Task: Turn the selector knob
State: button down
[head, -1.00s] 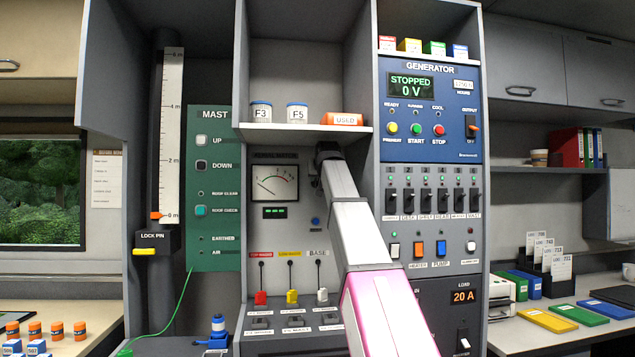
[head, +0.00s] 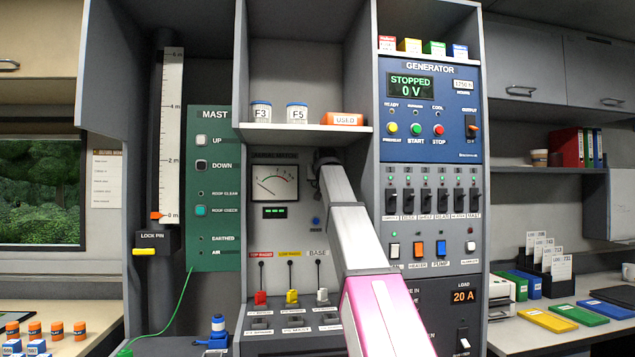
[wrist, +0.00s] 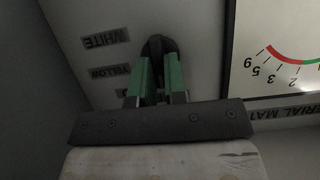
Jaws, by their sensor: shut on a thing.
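The selector knob (wrist: 158,46) is dark and rounded, on a pale panel in the wrist view. My gripper (wrist: 159,72) has its two green fingers shut on it, one on either side. Labels reading WHITE (wrist: 105,38) and YELLOW (wrist: 109,77) lie left of the knob; a third label below them is mostly hidden by a finger. In the head view my gripper (head: 325,156) is at the panel just under the shelf, right of the meter, and the knob is hidden there. Where the knob points cannot be told clearly.
The needle meter (head: 275,183) is close to the left of my gripper. The shelf (head: 305,130) with jars and an orange box is just above. The generator cabinet (head: 430,120) stands to the right. Red, yellow and white levers (head: 291,297) are below.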

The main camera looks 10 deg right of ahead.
jog(key=shift+d+f+m+y, duration=0.1)
jog(key=shift+d+m+y, duration=0.1)
jog(key=shift+m+y, duration=0.9)
jog(key=shift+d+m+y, duration=0.15)
jog(key=shift+m+y, duration=0.45)
jog(key=shift+m, duration=0.9)
jog(key=shift+t, duration=0.3)
jog(key=c, duration=1.2)
grip_release()
jog(key=shift+o, duration=0.2)
jog(key=shift+s, duration=0.1)
jog(key=v, duration=1)
jog(key=shift+s+d, duration=0.25)
jog(key=shift+s, duration=0.05)
